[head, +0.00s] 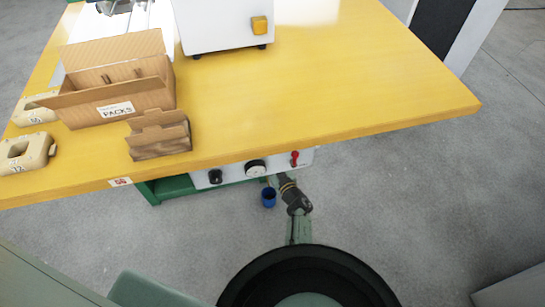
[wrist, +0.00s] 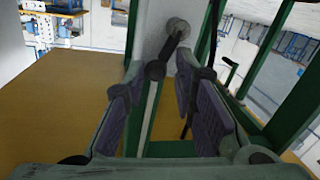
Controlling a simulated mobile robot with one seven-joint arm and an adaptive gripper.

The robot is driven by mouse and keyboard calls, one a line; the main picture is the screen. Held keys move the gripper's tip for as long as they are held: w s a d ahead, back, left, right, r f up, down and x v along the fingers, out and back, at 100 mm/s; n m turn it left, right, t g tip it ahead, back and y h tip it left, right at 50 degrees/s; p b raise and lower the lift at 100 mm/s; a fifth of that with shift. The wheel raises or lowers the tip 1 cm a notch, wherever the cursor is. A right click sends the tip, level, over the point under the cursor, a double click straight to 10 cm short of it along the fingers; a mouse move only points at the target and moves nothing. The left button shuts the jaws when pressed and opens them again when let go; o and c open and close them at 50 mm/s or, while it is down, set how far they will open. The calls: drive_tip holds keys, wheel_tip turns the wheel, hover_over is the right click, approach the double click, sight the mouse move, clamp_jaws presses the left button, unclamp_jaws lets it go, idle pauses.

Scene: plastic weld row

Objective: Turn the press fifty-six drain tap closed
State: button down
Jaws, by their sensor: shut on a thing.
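The press stand carries a white panel (head: 232,171) under the front edge of the table with the 56 label (head: 120,182). My gripper (head: 279,180) reaches in at its lower right, beside a blue cup (head: 268,198). In the wrist view, the drain tap shows as a dark lever (wrist: 164,54) with a rounded end, running from a round grey pivot (wrist: 178,26) on a pale face. The lever's end lies between the two finger pads of my gripper (wrist: 160,75), which is shut on it. In the head view my gripper hides the tap.
A red handle (head: 294,158), a dial (head: 256,167) and a black knob (head: 215,176) sit on the panel close by. The yellow tabletop (head: 330,90) overhangs it, with a PACKS carton (head: 118,95) on top. Green frame bars (wrist: 200,50) stand near the fingers.

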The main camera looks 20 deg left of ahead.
drive_tip(key=shift+s+a+n+h+p, duration=0.2)
drive_tip(key=shift+n+h+p, duration=0.1)
drive_tip(key=shift+n, duration=0.65)
drive_tip(key=shift+s+a+n+h+p, duration=0.15)
drive_tip(key=shift+n+h+p, duration=0.15)
drive_tip(key=shift+n, duration=0.65)
drive_tip(key=c, duration=1.5)
unclamp_jaws()
drive_tip(key=shift+c, duration=0.2)
drive_tip(key=shift+o, duration=1.2)
drive_tip(key=shift+a, duration=0.15)
drive_tip(key=shift+r, duration=0.15)
wheel_tip(320, 180, up, 10)
